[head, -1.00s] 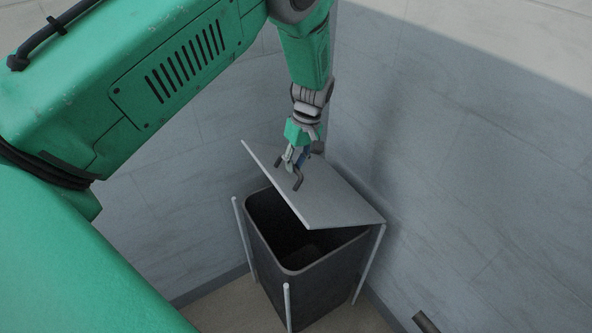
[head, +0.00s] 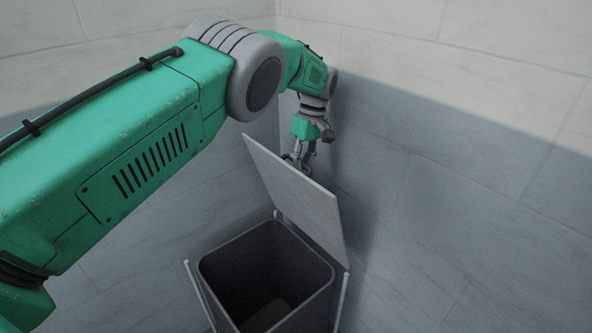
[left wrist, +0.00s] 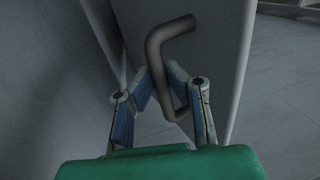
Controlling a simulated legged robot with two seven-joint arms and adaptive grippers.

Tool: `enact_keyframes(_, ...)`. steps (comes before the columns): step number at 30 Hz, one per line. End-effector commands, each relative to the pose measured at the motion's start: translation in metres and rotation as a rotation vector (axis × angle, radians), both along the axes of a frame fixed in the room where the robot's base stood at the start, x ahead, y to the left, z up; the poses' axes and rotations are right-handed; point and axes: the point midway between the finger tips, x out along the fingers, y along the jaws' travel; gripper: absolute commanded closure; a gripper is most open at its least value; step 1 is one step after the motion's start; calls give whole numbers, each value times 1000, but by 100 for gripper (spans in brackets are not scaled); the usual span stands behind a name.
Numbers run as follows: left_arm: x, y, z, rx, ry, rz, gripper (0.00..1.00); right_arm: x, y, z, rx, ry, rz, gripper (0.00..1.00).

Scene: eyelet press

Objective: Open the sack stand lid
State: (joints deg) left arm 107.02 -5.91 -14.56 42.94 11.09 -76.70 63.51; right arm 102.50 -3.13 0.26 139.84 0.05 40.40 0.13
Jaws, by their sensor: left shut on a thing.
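The sack stand lid (head: 300,195) is a flat grey panel, raised steeply along its hinge edge at the back right of the stand. The stand's dark sack or bin (head: 318,272) is open below it, and its inside shows. My left gripper (head: 299,157) is at the lid's upper edge, on the wall side, partly hidden behind the panel. In the left wrist view, my left gripper (left wrist: 160,88) is shut on a dark bent handle (left wrist: 165,40) on the lid's outer face (left wrist: 215,45). My right gripper is not in view.
Thin pale posts (head: 342,300) stand at the stand's corners. Grey tiled walls (head: 430,200) meet in a corner close behind the lid and my left gripper, leaving little room there.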

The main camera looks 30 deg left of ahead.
Motion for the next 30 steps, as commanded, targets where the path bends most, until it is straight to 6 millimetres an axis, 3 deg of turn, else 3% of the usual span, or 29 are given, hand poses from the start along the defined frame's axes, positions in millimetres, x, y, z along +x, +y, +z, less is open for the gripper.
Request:
enact_keyframes(16,3,-2,-2,-1,4,0,100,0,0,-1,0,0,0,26)
enact_keyframes(18,3,-2,-2,-1,4,0,75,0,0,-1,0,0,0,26)
enact_keyframes(19,3,-2,-2,-1,4,0,68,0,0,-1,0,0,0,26)
enact_keyframes(30,5,-1,5,1,-1,0,68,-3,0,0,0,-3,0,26)
